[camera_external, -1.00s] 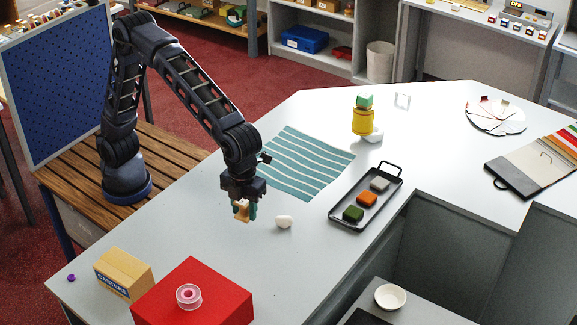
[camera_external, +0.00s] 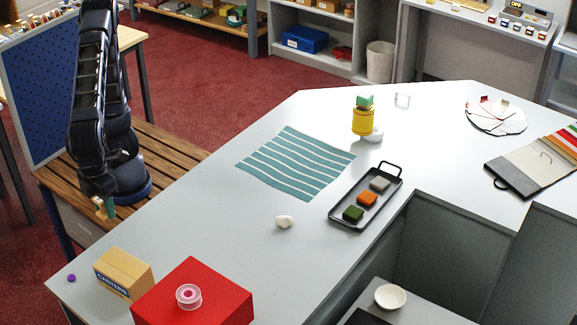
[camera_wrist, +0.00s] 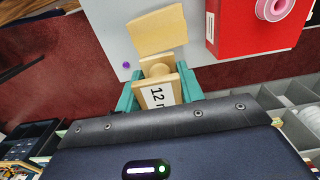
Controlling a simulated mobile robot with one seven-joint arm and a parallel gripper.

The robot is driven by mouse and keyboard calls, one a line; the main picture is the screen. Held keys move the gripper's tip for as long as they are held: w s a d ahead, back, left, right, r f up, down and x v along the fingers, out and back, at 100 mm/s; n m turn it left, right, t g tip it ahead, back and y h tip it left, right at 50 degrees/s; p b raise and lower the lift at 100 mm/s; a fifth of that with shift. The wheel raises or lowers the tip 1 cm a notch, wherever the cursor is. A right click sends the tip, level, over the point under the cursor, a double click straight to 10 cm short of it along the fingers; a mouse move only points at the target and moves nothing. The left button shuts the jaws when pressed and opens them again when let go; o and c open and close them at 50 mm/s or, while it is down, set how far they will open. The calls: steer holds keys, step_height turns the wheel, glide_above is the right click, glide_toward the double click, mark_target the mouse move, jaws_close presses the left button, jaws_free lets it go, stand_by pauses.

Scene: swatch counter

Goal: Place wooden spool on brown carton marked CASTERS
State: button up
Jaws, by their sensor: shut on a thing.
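The wooden spool (camera_wrist: 160,72) is held between the teal fingers of my gripper (camera_wrist: 160,90) in the wrist view, with a white label reading "12 m" on its end facing the camera. In the external view my gripper (camera_external: 104,209) and the pale spool (camera_external: 98,204) show small near the slatted bench, partly hidden by my arm. The brown carton marked CASTERS (camera_external: 125,267) stands on the counter's near left corner, its visible top clear. It also shows in the wrist view (camera_wrist: 158,32), just beyond the spool and apart from it.
A red box (camera_external: 220,290) with a pink-and-white ring-shaped roll (camera_external: 188,295) on top stands close to the carton's right. A small purple object (camera_external: 71,278) lies left of the carton. A white rounded object (camera_external: 284,221) and a black tray (camera_external: 345,215) are farther right on the counter (camera_external: 215,220).

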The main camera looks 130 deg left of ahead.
mark_target(121, 266)
steer(key=shift+s+d+f, duration=0.15)
steer(key=shift+s+f, duration=0.1)
step_height(121, 266, down, 20)
steer(key=shift+r, duration=0.25)
steer(key=shift+f, duration=0.1)
steer(key=o, duration=1)
